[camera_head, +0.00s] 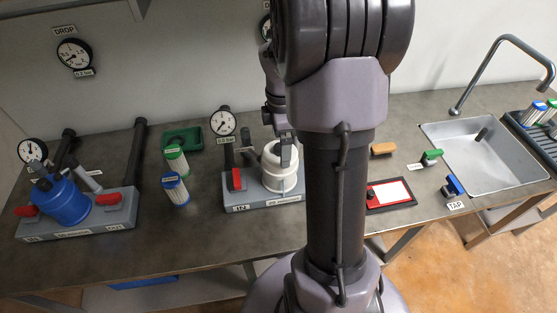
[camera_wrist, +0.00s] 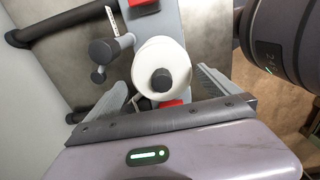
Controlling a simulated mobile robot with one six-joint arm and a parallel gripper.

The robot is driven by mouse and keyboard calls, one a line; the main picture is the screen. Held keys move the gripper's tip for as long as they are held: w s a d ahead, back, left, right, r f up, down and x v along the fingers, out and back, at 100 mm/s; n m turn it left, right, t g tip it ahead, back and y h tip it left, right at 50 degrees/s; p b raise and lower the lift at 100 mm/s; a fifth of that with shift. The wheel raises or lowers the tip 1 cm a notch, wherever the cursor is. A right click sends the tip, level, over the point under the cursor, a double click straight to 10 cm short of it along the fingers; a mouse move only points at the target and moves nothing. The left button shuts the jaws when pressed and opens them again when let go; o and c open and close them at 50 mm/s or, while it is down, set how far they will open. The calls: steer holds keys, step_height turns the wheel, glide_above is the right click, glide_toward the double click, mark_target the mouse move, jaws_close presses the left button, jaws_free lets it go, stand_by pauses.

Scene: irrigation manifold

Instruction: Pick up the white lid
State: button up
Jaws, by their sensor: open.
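The white lid (camera_head: 276,152) sits on a white round filter housing (camera_head: 279,180) on the grey manifold block right of the centre left. In the wrist view the lid (camera_wrist: 150,52) is a white disc seen from above, with a dark round knob (camera_wrist: 163,80) on top. My gripper (camera_wrist: 161,84) is open, its two grey fingers on either side of the lid, with nothing held. In the head view part of my gripper (camera_head: 286,152) shows at the lid, and my arm hides what is right of it. I cannot tell whether the fingers touch the lid.
A red valve handle (camera_head: 236,179) and a gauge (camera_head: 222,123) stand left of the housing. A blue housing (camera_head: 62,200) is on another block at far left. Green-capped and blue-capped (camera_head: 175,189) cartridges stand between the blocks. A sink (camera_head: 490,160) is at right.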

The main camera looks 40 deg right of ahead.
step_height(320, 180, down, 6)
steer(key=b, duration=0.3)
steer(key=shift+a+r, duration=0.15)
steer(key=shift+r, duration=0.15)
steer(key=shift+c, duration=0.7)
steer(key=c, duration=1.1)
